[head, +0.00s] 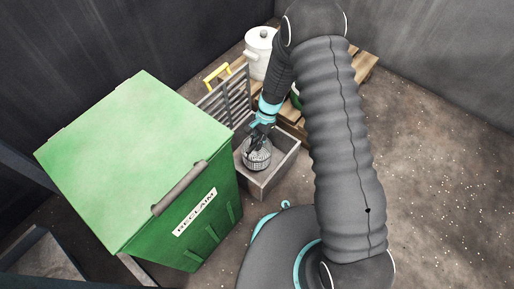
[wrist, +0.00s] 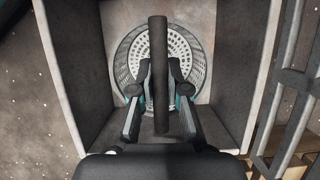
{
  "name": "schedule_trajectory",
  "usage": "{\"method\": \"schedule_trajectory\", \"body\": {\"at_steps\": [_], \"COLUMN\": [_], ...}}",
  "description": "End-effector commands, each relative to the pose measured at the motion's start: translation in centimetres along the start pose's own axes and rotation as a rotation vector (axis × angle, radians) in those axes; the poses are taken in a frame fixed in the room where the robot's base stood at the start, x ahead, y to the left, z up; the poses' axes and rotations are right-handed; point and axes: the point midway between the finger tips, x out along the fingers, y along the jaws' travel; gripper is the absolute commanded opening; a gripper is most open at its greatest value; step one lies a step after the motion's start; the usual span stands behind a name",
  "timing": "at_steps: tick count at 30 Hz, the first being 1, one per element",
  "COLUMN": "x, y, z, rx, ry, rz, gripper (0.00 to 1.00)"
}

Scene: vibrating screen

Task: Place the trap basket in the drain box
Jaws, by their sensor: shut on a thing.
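The trap basket (head: 257,158) is a round, perforated grey-white basket with a dark bar handle. In the wrist view the basket (wrist: 195,55) shows below my gripper, inside the walls of the drain box. The drain box (head: 276,178) is an open grey box beside the green bin; in the wrist view its side wall (wrist: 240,70) rises to the right of the basket. My gripper (head: 262,133) is shut on the basket's handle (wrist: 159,75), with its fingers (wrist: 160,90) on either side of the bar. I cannot tell whether the basket touches the box floor.
A green bin (head: 140,150) labelled RECLAIM stands close to the left of the box. A grey slatted grate with a yellow handle (head: 216,75) stands upright behind it. A white lidded bucket (head: 261,52) sits on a wooden pallet (head: 362,66). Open floor (head: 440,150) lies to the right.

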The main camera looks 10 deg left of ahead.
Motion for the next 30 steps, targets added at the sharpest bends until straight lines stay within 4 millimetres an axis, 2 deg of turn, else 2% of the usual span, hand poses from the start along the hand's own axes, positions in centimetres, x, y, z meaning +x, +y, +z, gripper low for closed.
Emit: {"method": "schedule_trajectory", "body": {"at_steps": [7, 19, 20, 22, 23, 30], "x": [2.9, 3.4, 3.4, 3.3, 3.3, 3.3], "y": [0.1, 0.1, 0.1, 0.1, 0.1, 0.1], "z": [-1.2, -1.4, -1.4, -1.3, -1.3, -1.3], "rx": [0.001, 0.0, 0.0, 0.0, 0.0, 0.0], "ry": [-0.001, 0.0, 0.0, 0.0, 0.0, 0.0], "rz": [0.0, 0.0, 0.0, 0.0, 0.0, 0.0], "gripper": [0.0, 0.0, 0.19, 0.37, 0.4, 0.4]}}
